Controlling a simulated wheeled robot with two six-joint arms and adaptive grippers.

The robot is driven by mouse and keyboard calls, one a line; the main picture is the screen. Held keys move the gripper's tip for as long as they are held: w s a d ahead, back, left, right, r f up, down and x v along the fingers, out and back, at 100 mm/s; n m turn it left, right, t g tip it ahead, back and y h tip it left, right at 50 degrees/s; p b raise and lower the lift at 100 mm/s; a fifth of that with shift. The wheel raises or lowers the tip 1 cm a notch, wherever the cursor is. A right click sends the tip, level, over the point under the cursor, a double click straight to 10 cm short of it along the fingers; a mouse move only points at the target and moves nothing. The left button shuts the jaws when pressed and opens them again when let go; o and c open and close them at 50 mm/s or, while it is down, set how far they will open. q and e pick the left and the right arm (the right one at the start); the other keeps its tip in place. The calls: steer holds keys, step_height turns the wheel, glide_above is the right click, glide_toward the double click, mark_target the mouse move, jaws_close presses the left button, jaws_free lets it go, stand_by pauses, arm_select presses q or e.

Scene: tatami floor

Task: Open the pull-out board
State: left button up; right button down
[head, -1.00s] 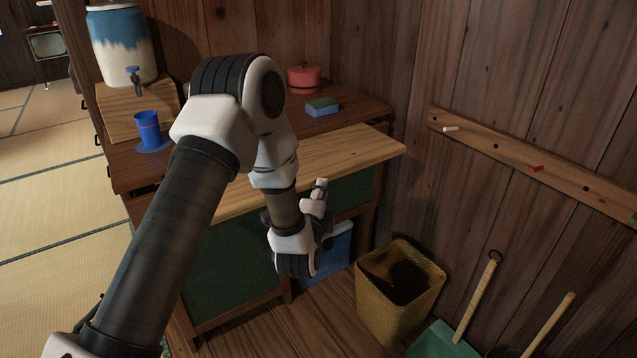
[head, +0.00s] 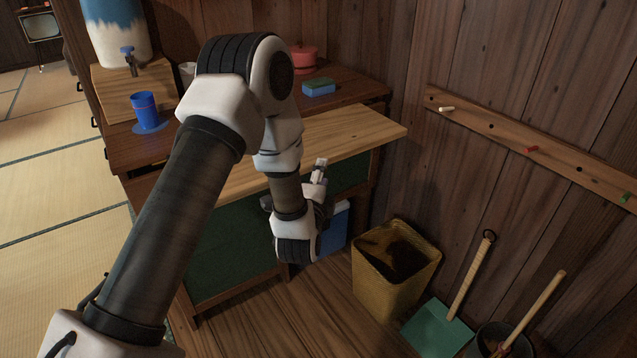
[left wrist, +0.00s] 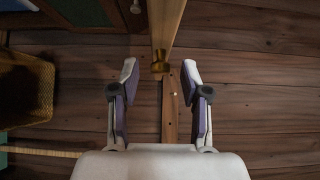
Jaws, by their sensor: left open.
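The pull-out board (head: 340,137) is a pale wooden slab jutting out beneath the darker cabinet top in the head view. In the left wrist view the board (left wrist: 166,22) shows as a narrow edge from above, with a brass knob (left wrist: 160,62) at its end. My left gripper (head: 320,166) is just below the board's front edge in the head view. In the left wrist view the gripper (left wrist: 163,72) is open, its fingers on either side of the knob and apart from it. My right gripper is not in view.
The cabinet top holds a blue cup (head: 145,110), a sponge (head: 318,88) and a red pot (head: 304,60). A woven basket (head: 372,268) and a green dustpan (head: 436,328) stand on the floor. A peg rail (head: 508,134) runs along the right wall.

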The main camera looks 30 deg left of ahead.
arm_select(q)
steer(key=v, duration=1.1)
steer(key=shift+s, duration=0.3)
steer(key=shift+d, duration=0.1)
steer(key=s+d+f+n+g+h, duration=0.15)
steer(key=s+f+g, duration=0.25)
steer(key=f, duration=0.7)
steer(key=s+d+f+n+g+h, duration=0.1)
steer(key=s+f+g+h, duration=0.25)
steer(key=f, duration=0.65)
steer(key=s+d+f+n+g+h, duration=0.1)
steer(key=s+d+f+n+g, duration=0.2)
steer(key=s+f+n+g, duration=0.35)
steer(key=s+d+f+n+g+h, duration=0.1)
steer(key=s+d+f+n+g, duration=0.2)
steer(key=s, duration=0.7)
step_height(320, 180, up, 22)
steer(key=n+p, duration=0.1)
steer(key=p, duration=2)
steer(key=shift+a+f+n, duration=0.25)
steer(key=shift+a+n, duration=0.05)
steer(key=shift+n, duration=0.1)
